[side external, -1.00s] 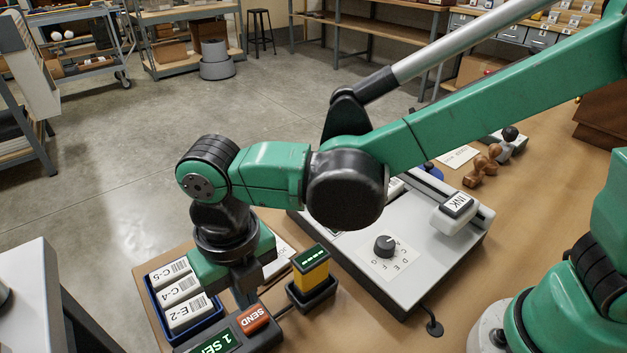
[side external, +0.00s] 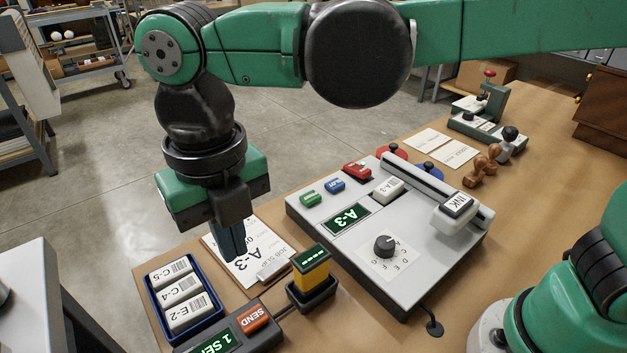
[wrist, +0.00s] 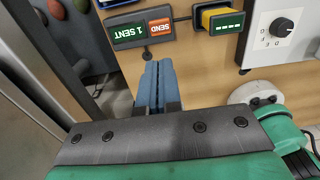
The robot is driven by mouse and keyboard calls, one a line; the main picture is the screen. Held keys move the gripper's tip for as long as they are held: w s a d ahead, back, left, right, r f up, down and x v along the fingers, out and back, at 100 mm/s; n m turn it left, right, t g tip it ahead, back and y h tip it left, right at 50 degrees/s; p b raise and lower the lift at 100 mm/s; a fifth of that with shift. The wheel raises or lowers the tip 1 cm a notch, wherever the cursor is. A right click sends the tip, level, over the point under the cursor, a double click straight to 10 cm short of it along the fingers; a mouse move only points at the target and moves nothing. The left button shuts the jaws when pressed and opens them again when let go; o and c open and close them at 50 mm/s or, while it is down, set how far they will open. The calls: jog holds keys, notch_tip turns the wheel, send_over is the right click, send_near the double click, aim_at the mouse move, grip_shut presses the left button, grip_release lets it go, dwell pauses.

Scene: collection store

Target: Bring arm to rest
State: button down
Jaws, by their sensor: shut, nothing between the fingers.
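My gripper (side external: 236,243) is shut and empty, with its dark blue fingers pointing down. In the side external view it hangs above the left end of the table, in front of a white job slip (side external: 262,243) marked A-3. In the wrist view the shut fingers (wrist: 158,72) point toward a grey box with an orange SEND button (wrist: 160,26) and a display reading 1 SENT. The same box stands at the table's front edge in the side view (side external: 232,333). My arm covers part of the floor and shelves behind.
A blue tray (side external: 213,328) holds white blocks labelled C-5, C-4 and E-2. A yellow device (side external: 313,272) stands in a black holder. A grey machine (side external: 400,296) with a dial and an A-3 display takes the table's middle. Stamps (side external: 483,167) stand farther back.

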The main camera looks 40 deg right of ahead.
jog(key=d+f+m+t, duration=0.1)
jog(key=d+m+t, duration=0.2)
jog(key=d+m, duration=0.8)
jog(key=d+f+m+t, duration=0.2)
jog(key=d+m, duration=1)
jog(key=m, duration=1.3)
jog(key=shift+w+d+t, duration=0.15)
jog(key=shift+d+t, duration=0.15)
jog(key=shift+t, duration=0.8)
